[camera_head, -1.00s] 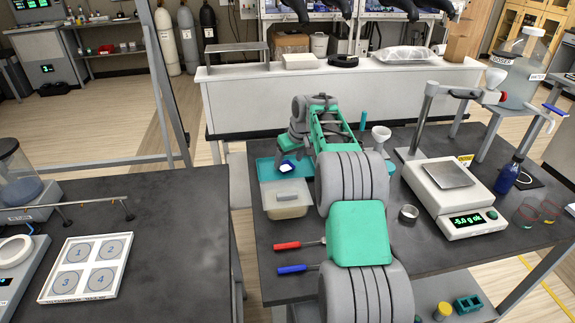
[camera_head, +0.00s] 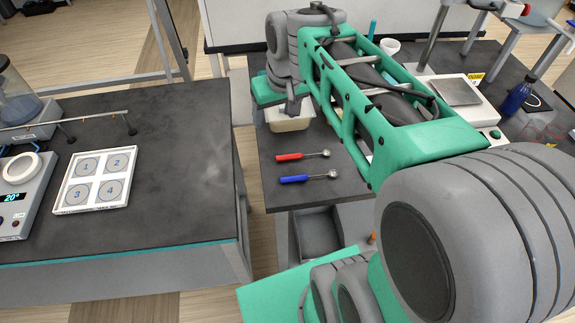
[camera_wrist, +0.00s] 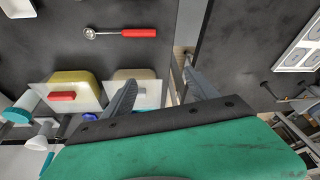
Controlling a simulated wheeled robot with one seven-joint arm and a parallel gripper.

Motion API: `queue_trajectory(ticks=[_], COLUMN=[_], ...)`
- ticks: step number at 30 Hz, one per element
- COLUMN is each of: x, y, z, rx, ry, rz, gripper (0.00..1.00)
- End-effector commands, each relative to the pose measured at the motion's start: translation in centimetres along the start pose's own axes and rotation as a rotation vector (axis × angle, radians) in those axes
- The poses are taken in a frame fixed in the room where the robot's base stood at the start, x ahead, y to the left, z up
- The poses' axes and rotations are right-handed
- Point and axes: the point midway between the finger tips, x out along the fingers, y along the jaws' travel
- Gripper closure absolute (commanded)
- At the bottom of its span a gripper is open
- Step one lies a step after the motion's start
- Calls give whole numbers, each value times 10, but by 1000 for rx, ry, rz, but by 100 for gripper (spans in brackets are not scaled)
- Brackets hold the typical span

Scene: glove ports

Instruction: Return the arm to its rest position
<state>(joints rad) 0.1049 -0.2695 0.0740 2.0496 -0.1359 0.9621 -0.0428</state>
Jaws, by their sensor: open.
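My arm, in green and grey, reaches from the lower right of the head view back toward the bench. My gripper (camera_head: 291,108) hangs at the arm's far end, over or in front of a pale tub (camera_head: 290,124). The arm's links partly cover it in the head view. In the wrist view, my gripper (camera_wrist: 160,90) shows two grey fingers spread wide apart, with nothing between them. Below it lie dark bench top and the gap between two benches.
A red-handled scoop (camera_head: 300,156) and a blue-handled scoop (camera_head: 308,178) lie on the bench left of my arm. A balance (camera_head: 455,92) and a blue bottle (camera_head: 517,97) stand to the right. A numbered white tray (camera_head: 92,180) lies on the left bench, which has clear space.

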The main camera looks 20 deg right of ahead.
Motion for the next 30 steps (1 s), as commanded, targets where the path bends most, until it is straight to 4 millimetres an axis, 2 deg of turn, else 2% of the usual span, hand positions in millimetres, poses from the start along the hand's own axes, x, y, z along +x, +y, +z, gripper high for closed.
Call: queue_trajectory(ticks=[1,3,6,7,10,30], x=[1,9,19,21,24,24], y=[-12,-19,-22,-22,-22,-22], z=[37,80,120,126,134,134], rx=[5,20,34,35,39,39], ry=[-6,-15,-27,-28,-31,-33], rz=[8,21,36,39,42,42], gripper=[32,32,32,32,32,32])
